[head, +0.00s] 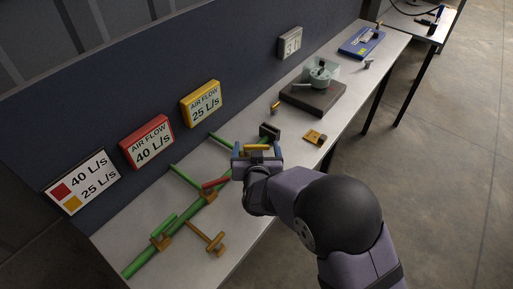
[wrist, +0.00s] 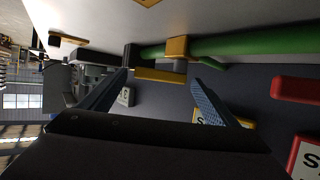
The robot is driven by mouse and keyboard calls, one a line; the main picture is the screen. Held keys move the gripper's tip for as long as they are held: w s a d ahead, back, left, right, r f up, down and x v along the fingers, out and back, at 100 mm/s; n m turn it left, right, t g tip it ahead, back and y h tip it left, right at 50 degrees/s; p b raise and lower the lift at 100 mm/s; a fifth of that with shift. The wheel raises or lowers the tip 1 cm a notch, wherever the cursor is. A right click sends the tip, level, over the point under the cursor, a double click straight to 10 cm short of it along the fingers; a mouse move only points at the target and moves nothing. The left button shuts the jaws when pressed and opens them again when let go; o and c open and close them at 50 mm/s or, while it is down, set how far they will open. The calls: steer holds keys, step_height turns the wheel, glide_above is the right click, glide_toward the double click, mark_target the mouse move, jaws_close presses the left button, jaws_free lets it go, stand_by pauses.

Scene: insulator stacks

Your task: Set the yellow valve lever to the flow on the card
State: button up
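The yellow valve lever (head: 257,147) lies along the green pipe (head: 150,252), near its far end. In the wrist view the yellow lever (wrist: 160,75) appears between my fingertips, lengthwise across the gap. My gripper (head: 257,153) is open over that part of the pipe; its blue fingers (wrist: 161,78) are apart. I cannot tell how deep the lever sits between them. A white card (head: 83,183) on the wall pairs a red square with 40 L/s and a yellow-orange square with 25 L/s. A yellow-framed sign (head: 202,103) reads AIR FLOW 25 L/s.
A red-framed sign (head: 146,142) reads AIR FLOW 40 L/s. A red lever (head: 215,183) and a green lever (head: 163,225) sit along the pipe. A loose brass part (head: 316,137) and a brown block with a grey fixture (head: 313,95) stand farther along the bench.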

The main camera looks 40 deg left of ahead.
steer(key=shift+s, duration=0.1)
steer(key=b+v, duration=0.1)
steer(key=v, duration=0.6)
steer(key=shift+b, duration=0.3)
steer(key=shift+r, duration=0.1)
steer(key=w+d+f+m+g+h+p, duration=0.1)
steer(key=w+d+m+g+h, duration=0.15)
steer(key=d, duration=0.85)
steer(key=w+d+f+m+g+h+p, duration=0.15)
steer(key=w+d, duration=0.25)
steer(key=d, duration=0.7)
steer(key=s+d+m+g+h, duration=0.2)
steer(key=s+d, duration=0.5)
steer(key=d, duration=0.5)
steer(key=s+d+m+g+h, duration=0.1)
steer(key=s+d+g, duration=0.3)
steer(key=d, duration=0.9)
steer(key=s+h, duration=0.1)
steer(key=s, duration=0.2)
steer(key=shift+s+d+m+g+h, duration=0.3)
steer(key=shift+s+m, duration=0.1)
steer(key=shift+f, duration=0.15)
